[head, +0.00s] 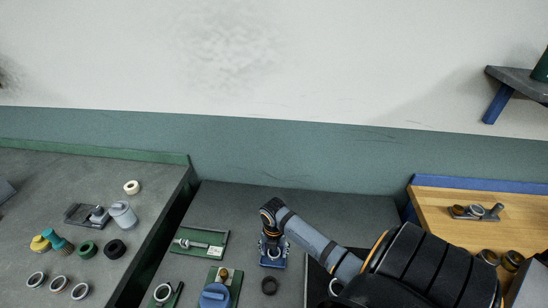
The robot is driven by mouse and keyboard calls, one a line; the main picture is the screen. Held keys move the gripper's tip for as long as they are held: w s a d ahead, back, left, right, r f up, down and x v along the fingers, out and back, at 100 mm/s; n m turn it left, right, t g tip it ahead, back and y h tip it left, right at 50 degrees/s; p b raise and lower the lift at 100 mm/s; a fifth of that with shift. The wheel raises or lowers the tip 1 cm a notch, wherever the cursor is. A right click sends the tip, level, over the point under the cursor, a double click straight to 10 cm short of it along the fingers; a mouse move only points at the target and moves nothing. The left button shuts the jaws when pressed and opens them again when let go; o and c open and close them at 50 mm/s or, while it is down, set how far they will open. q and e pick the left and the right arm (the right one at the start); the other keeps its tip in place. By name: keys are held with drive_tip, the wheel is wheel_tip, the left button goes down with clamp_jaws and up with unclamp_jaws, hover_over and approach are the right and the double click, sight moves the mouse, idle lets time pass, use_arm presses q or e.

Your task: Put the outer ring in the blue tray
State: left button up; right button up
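A small blue piece (273,261), possibly the blue tray, sits on the dark grey middle bench, mostly hidden under my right gripper (271,244). The gripper points down just over it. Its fingertips are too small and covered to show whether they are open or hold a ring. Several rings are in view, and I cannot tell which is the outer ring. A dark ring (269,285) lies on the bench just in front of the gripper. My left gripper is out of view.
Green boards with a metal tool (191,243) and a round blue-grey part (215,296) lie left of the gripper. The left bench (120,165) holds several rings, a grey canister (123,215) and brushes. A wooden table (500,235) with a blue edge stands right. My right arm covers the lower right.

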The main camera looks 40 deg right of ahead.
idle(0.3)
wheel_tip(320, 180, up, 12)
drive_tip(key=b, duration=0.1)
drive_tip(key=shift+r, duration=0.15)
idle(0.6)
